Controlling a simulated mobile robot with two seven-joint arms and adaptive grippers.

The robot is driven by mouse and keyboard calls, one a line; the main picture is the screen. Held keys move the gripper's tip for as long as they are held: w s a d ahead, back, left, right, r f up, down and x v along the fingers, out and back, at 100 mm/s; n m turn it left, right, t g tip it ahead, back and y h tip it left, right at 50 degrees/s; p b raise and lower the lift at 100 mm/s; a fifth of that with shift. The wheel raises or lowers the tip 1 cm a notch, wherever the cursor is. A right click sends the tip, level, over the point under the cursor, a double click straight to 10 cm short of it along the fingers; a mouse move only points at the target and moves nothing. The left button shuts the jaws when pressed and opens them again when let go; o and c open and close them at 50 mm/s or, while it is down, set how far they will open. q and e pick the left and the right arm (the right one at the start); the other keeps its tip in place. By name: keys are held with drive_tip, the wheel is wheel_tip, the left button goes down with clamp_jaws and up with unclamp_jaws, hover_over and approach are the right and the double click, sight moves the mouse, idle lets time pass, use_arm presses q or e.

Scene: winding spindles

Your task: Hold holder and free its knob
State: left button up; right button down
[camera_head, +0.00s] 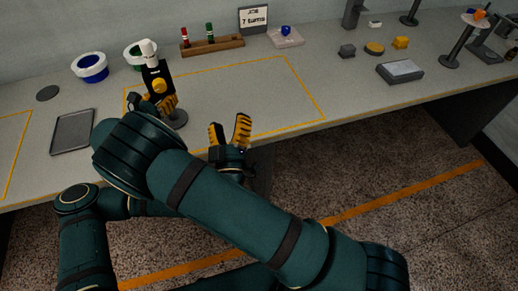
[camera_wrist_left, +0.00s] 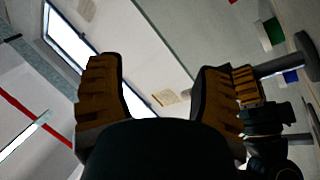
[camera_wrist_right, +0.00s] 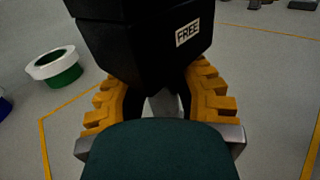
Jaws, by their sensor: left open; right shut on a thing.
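My right gripper (camera_head: 165,103) is shut on the holder's lower part. In the right wrist view, the holder (camera_wrist_right: 145,40) rises between the yellow fingers and bears a "FREE" label (camera_wrist_right: 187,33); the knob is not seen there. My left gripper (camera_head: 229,134) is open and empty, pointing upward by the table's front edge, right of and apart from the holder.
A grey tray (camera_head: 72,132) lies left of the holder. A blue-ringed cup (camera_head: 90,67) and a green-ringed cup (camera_head: 134,58) stand behind. A wooden rack (camera_head: 212,46) and a "7 turns" sign (camera_head: 253,18) stand at the back. The outlined area right of the holder is clear.

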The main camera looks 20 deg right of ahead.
sight(162, 91)
use_arm(q)
drive_tip(key=s+d+f+m+g+h, duration=0.5)
drive_tip(key=d+f+g+h, duration=0.1)
drive_tip(key=f+g+h, duration=0.1)
drive_tip(key=shift+m, duration=0.4)
drive_tip(key=shift+c, duration=1.3)
drive_tip(key=w+a+r+n+t+y, duration=0.2)
drive_tip(key=a+r+n+t+y, duration=0.4)
drive_tip(key=y, duration=0.6)
drive_tip(key=w+a+r+n+t+y, duration=0.2)
drive_tip(key=a+r+n+t+y, duration=0.25)
drive_tip(key=a+y, duration=0.55)
drive_tip(key=shift+n+y, duration=0.25)
drive_tip(key=shift+y, duration=0.25)
drive_tip(key=w+a, duration=0.1)
drive_tip(key=w, duration=0.2)
drive_tip(key=w+a, duration=0.1)
drive_tip(key=w, duration=0.2)
drive_tip(key=w+a+f, duration=0.1)
drive_tip(key=w, duration=0.3)
drive_tip(key=shift+w, duration=0.1)
drive_tip(key=x, duration=0.3)
drive_tip(key=shift+w+r, duration=0.2)
drive_tip(key=shift+w, duration=0.2)
drive_tip(key=shift+w+a+r+h, duration=0.25)
drive_tip(key=shift+w+r+h, duration=0.05)
drive_tip(key=shift+w+r, duration=0.25)
